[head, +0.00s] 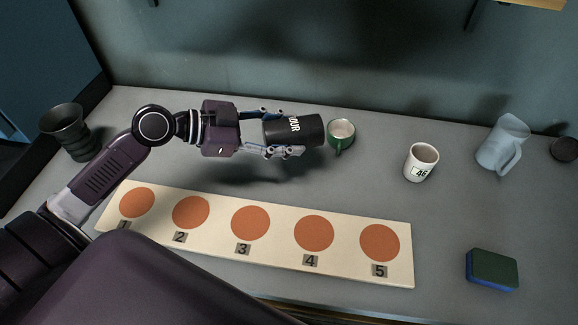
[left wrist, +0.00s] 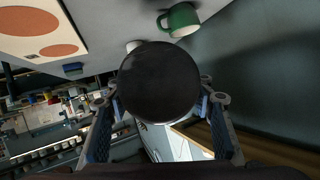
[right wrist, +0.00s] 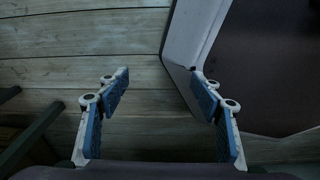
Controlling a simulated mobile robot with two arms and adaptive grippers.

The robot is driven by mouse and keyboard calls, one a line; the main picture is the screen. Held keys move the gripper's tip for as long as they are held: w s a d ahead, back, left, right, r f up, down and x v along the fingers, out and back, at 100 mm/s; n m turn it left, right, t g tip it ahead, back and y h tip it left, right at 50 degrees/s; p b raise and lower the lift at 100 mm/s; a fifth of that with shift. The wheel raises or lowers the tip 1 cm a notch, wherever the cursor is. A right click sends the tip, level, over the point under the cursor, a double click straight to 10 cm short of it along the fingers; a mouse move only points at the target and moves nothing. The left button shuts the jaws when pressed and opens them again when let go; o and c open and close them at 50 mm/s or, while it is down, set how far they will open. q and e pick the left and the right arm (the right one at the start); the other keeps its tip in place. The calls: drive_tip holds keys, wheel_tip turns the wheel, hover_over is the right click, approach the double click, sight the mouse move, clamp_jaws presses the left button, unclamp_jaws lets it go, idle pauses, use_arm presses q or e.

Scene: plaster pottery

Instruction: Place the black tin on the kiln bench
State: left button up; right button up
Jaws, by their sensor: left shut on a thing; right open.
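The black tin (head: 299,131) with white lettering lies on its side between the fingers of my left gripper (head: 270,132), which is shut on it. It is held over the rear part of the grey bench top, and a shadow shows below it. In the left wrist view the tin's dark round end (left wrist: 158,84) fills the middle, between the two fingers. My right gripper (right wrist: 160,95) is open and empty in the right wrist view, above a wooden plank floor. I cannot tell from the labels which surface is the kiln bench.
A cream board (head: 272,250) with numbered orange discs lies along the front. A green mug (head: 341,134) stands just right of the tin. Further right are a white mug (head: 421,162), a pale jug (head: 502,145) and a green-blue sponge (head: 492,269). A dark ribbed pot (head: 70,132) stands at left.

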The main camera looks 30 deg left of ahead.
sight(286, 177)
use_arm(q)
wheel_tip(286, 177, down, 11)
drive_tip(key=shift+a+f, duration=0.1)
idle(0.3)
drive_tip(key=shift+f, duration=0.15)
drive_tip(key=o, duration=1.2)
